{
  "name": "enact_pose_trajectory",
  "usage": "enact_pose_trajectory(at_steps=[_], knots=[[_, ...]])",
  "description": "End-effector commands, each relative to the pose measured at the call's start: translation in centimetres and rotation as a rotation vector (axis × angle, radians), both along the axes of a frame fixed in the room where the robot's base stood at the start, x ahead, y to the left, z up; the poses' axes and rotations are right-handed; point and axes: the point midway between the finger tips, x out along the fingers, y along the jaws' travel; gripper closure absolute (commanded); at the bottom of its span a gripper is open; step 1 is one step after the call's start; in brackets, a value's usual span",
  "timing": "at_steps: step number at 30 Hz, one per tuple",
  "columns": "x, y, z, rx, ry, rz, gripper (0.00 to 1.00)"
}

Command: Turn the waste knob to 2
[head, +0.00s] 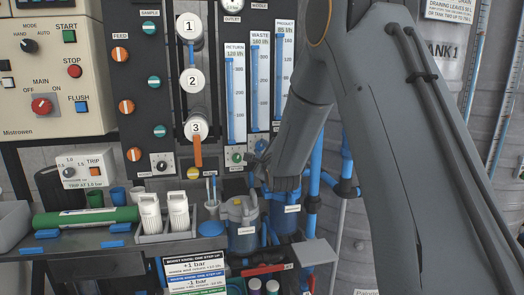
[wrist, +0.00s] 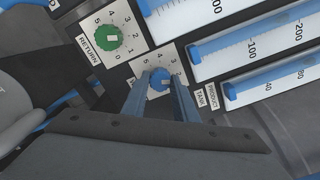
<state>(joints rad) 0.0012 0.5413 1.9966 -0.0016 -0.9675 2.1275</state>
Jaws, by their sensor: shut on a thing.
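The waste knob (wrist: 160,77) is the blue knob on a small white dial plate (wrist: 166,56) with printed numbers, in the wrist view. My gripper (wrist: 159,86) has one finger on each side of this knob and is shut on it. A small pale mark shows on the knob, but I cannot tell for sure which number it points at. The fingers hide part of the dial and its name label. In the head view, the blue knob (head: 261,146) shows small below the waste gauge (head: 260,85), with my gripper (head: 256,164) close against the panel there.
The green return knob (wrist: 107,38) sits beside the waste dial, with its own numbered plate. Gauge tubes (wrist: 245,40) run close by. Below the panel in the head view are clear blue filter housings (head: 241,222) and blue pipes (head: 315,170).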

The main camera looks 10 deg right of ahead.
Motion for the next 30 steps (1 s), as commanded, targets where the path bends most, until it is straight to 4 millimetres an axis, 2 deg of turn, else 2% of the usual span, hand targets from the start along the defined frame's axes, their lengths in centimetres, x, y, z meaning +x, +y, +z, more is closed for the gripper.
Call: enact_pose_trajectory(at_steps=[17, 18, 21, 30], knots=[[-0.05, -0.03, -0.18, 0.033, 0.004, -0.001, 0.96], [-0.05, -0.04, -0.19, 0.033, 0.004, -0.001, 0.71], [-0.04, -0.01, -0.15, 0.033, 0.003, -0.001, 0.55], [-0.13, 0.03, -0.06, 0.033, 0.001, 0.0, 0.55]])
